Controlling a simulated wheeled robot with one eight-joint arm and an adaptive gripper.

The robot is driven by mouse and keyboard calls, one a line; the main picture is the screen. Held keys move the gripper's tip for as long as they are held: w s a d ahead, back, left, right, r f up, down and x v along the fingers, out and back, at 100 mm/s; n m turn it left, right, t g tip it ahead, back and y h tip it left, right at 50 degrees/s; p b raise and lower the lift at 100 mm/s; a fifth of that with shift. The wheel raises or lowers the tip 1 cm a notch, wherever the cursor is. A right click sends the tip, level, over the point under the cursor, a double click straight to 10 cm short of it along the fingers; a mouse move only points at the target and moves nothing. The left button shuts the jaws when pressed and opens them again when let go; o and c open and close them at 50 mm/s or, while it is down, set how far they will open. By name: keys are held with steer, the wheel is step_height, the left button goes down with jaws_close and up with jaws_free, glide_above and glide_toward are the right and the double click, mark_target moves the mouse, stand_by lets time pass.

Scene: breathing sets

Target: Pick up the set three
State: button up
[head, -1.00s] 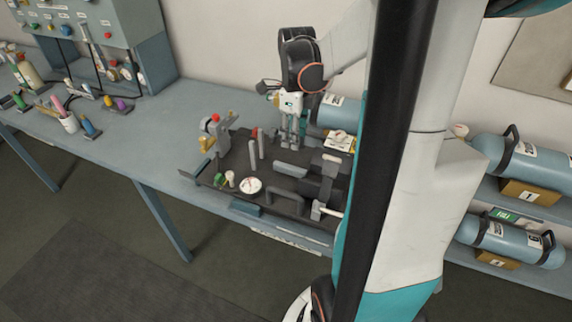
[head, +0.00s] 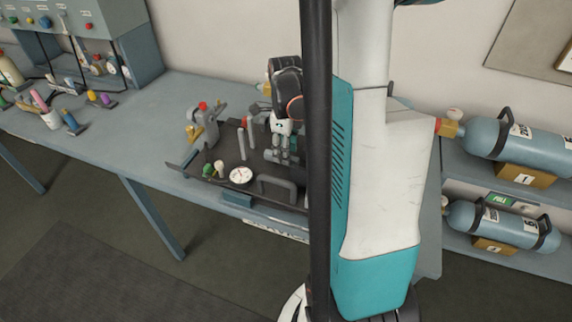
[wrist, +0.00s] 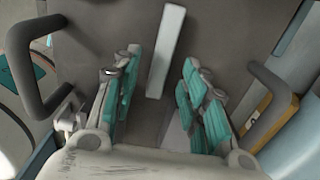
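I cannot make out which item is set three; no label reading three is legible. My gripper (head: 283,152) is low over a dark tray (head: 187,166) on the bench. In the wrist view my gripper (wrist: 160,64) is open, its teal-padded fingers apart. A pale bar (wrist: 165,50) shows between and beyond the fingertips. I cannot tell whether anything is touched. A dark handle (wrist: 22,65) is left of the fingers and another handle (wrist: 285,98) is to the right. In the head view, the tray's front handle (head: 278,180) shows; my column hides the tray's right part.
The tray also carries a round white gauge (head: 241,175), upright grey posts (head: 241,143) and a grey fitting with a red knob (head: 206,124).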

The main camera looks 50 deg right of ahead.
step_height(320, 180, down, 2)
steer(key=shift+f, duration=0.25)
jaws_close()
steer(key=shift+r, duration=0.2)
